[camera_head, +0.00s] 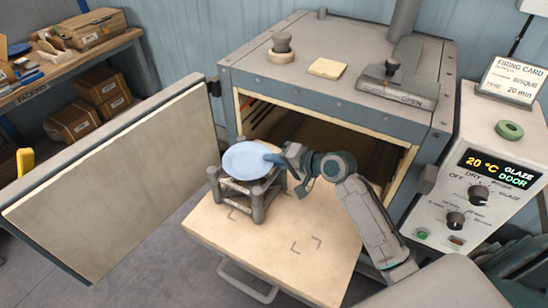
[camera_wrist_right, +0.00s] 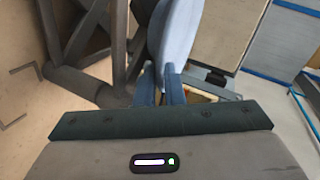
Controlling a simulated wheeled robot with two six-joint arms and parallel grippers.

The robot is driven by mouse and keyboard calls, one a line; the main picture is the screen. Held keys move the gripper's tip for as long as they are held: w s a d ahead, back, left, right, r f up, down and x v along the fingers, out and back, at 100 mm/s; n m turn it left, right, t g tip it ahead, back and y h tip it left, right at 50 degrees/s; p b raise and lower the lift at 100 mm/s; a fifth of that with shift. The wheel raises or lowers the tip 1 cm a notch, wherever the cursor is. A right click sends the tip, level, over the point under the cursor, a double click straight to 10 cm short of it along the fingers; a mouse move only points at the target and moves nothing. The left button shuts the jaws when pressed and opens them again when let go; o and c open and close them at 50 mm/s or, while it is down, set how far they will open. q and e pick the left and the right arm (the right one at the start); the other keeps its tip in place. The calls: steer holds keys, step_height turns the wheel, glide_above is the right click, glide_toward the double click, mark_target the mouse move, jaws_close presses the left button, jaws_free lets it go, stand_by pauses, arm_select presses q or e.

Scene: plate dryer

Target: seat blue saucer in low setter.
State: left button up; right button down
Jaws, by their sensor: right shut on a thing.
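The blue saucer (camera_head: 248,160) lies about level at the top of the dark grey setter (camera_head: 258,204). I cannot tell whether it rests on the setter or is held just above it. My right gripper (camera_head: 275,159) is shut on the saucer's right rim. In the right wrist view the saucer (camera_wrist_right: 174,38) shows edge-on between the fingers (camera_wrist_right: 160,88), with the setter's posts and bars (camera_wrist_right: 88,55) beside it. My left gripper is not in view.
The setter stands on a pale pulled-out shelf (camera_head: 285,260) with corner marks, in front of the open kiln (camera_head: 300,92). The kiln door (camera_head: 115,180) is swung out to the left. A control box (camera_head: 485,190) stands at the right. The shelf's front right is clear.

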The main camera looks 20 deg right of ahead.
steer(key=shift+f, duration=0.1)
steer(key=c, duration=1.8)
jaws_free()
steer(key=b+v, duration=0.2)
steer(key=v, duration=1)
